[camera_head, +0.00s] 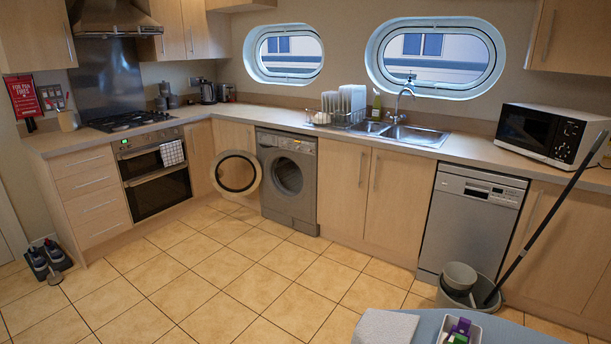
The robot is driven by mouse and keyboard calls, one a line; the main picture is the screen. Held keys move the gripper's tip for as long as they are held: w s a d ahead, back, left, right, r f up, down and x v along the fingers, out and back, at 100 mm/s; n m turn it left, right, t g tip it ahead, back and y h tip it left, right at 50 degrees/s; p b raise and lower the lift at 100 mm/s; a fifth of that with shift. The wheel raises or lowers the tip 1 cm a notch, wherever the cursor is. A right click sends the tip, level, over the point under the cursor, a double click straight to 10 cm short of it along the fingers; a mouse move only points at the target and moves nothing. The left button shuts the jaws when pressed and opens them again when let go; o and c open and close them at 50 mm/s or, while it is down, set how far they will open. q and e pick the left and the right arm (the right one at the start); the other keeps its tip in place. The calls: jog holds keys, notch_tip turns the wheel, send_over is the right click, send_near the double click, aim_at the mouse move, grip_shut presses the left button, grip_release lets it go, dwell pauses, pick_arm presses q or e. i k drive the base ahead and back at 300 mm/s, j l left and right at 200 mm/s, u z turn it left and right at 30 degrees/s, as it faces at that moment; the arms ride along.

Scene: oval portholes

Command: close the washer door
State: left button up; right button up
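The grey washer (302,207) stands under the counter, left of the sink cabinets. Its round door (237,173) is wide open and swung out to the left, in front of the corner cabinet. The dark drum opening (287,176) is uncovered. Neither my left nor my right gripper shows in the head view.
The tiled floor (232,288) in front of the washer is clear. A bucket (456,296) with a mop handle (546,218) stands by the dishwasher (468,223). A blue-grey surface (500,333) with a tray juts in at the bottom right. Shoes (39,264) lie far left.

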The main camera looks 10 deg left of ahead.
aim_at(236, 174)
jog(key=j+u, duration=0.15)
jog(key=u, duration=0.25)
jog(key=j+u, duration=0.1)
jog(key=u, duration=0.3)
jog(key=i+j+u, duration=0.1)
jog(key=u, duration=0.3)
jog(key=j+u, duration=0.1)
jog(key=u, duration=0.3)
jog(key=i+z, duration=0.25)
jog(key=i, duration=0.25)
jog(key=i+j+z, duration=0.2)
jog(key=i, duration=0.25)
jog(key=i+l+z, duration=0.25)
jog(key=i, duration=0.3)
jog(key=i+j+z, duration=0.1)
jog(key=i+z, duration=0.2)
jog(key=i, duration=0.2)
jog(key=i+j+z, duration=0.1)
jog(key=i+z, duration=0.15)
jog(key=i, duration=0.3)
jog(key=i+j+z, duration=0.25)
jog(key=i, duration=0.3)
jog(key=i+j+z, duration=0.3)
jog(key=i, duration=0.2)
jog(key=i+j+z, duration=0.25)
jog(key=i, duration=0.25)
jog(key=i+j+z, duration=0.1)
jog(key=j, duration=0.35)
jog(key=i+j+z, duration=0.15)
jog(key=j, duration=0.3)
